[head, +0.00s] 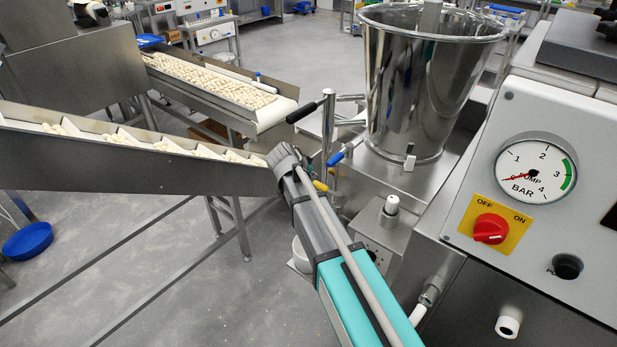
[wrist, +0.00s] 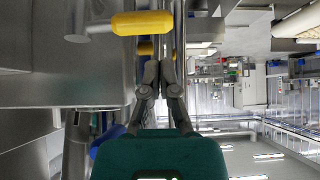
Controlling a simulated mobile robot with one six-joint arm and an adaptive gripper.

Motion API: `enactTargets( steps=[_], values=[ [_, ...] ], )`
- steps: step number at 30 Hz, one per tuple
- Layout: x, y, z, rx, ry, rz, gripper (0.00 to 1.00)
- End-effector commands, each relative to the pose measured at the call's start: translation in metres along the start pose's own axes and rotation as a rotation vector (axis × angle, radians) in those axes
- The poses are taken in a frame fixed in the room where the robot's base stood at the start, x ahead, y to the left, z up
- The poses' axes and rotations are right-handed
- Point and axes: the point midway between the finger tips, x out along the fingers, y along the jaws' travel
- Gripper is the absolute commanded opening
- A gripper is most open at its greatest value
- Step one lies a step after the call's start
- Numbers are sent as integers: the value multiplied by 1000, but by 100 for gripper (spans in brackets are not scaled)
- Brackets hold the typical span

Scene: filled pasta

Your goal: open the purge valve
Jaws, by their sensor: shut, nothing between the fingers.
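Two lever handles show in the head view beside the steel hopper: a blue handle (head: 345,154) and, just below it, a yellow handle (head: 321,186). Nothing in view labels either as the purge valve. In the wrist view, a yellow handle (wrist: 142,23) lies crosswise on a metal stem, just beyond my gripper (wrist: 160,66). My gripper is shut and empty, with its tips apart from that handle in the picture. A blue handle (wrist: 106,141) shows at the lower left, partly hidden by the gripper body. In the head view, my arm hides the gripper fingers.
The steel hopper (head: 408,90) stands behind the valves. A control panel with a pump gauge (head: 536,168) and red switch (head: 490,228) is at right, the switch on a yellow OFF/ON plate. A conveyor (head: 120,160) borders the left. A black handle (head: 304,112) sticks out above.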

Motion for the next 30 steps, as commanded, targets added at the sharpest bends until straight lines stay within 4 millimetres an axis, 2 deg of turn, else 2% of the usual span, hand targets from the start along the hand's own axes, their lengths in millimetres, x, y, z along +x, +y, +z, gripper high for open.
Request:
enactTargets(
  steps=[3, 15, 21, 30],
  values=[
    [17, 0, 2, 1, 0, 0, 0],
    [53, -1, 2, -1, 0, 0, 0],
    [62, -1, 1, -2, 1, -1, 0],
    [63, -1, 0, -2, 0, -1, 0]
  ],
)
